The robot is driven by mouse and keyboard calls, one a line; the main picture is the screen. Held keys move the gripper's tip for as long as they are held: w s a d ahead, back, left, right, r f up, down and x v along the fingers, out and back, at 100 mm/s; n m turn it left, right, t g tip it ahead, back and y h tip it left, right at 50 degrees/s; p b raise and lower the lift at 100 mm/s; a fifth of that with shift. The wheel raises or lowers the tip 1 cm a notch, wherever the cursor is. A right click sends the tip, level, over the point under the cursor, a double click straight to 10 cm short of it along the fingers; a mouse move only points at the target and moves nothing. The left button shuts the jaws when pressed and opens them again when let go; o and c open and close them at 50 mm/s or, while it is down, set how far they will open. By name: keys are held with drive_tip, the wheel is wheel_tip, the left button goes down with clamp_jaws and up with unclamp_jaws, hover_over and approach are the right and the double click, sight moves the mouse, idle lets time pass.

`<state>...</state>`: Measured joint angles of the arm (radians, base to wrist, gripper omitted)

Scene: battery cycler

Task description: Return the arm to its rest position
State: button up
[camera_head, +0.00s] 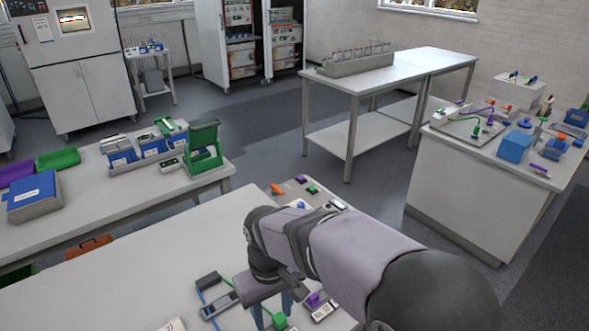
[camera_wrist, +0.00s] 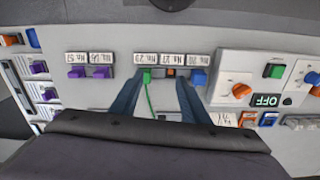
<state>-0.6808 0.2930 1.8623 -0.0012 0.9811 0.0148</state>
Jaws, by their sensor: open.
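My arm reaches in from the lower right of the head view over the near white table (camera_head: 120,285). My gripper (camera_head: 272,308) points down at the table's front part, its two bluish fingers apart and nothing seen between them. In the wrist view my gripper (camera_wrist: 163,88) shows as two dark blue fingers, open, reaching toward a row of labelled slots. A green plug (camera_wrist: 146,77) with a green cable (camera_wrist: 149,100) lies close to the left fingertip. An orange plug (camera_wrist: 170,72) and a blue plug (camera_wrist: 199,77) are beside it. Whether the fingers touch anything I cannot tell.
A panel with orange knobs (camera_wrist: 241,91) and an OFF sign (camera_wrist: 266,100) is at right in the wrist view; purple plugs (camera_wrist: 77,72) are at left. In the head view, a side table (camera_head: 90,195) carries boxes and a green case (camera_head: 203,148). Open floor lies beyond.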

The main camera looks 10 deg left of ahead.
drive_tip(key=s+d+f+m, duration=0.2)
drive_tip(key=s+d+m, duration=0.1)
drive_tip(key=d, duration=0.9)
drive_tip(key=s+d+f+m, duration=0.2)
drive_tip(key=s+d+m, duration=0.2)
drive_tip(key=d, duration=0.8)
drive_tip(key=shift+s+d+m, duration=0.3)
drive_tip(key=shift+s+d, duration=0.1)
drive_tip(key=shift+s, duration=0.4)
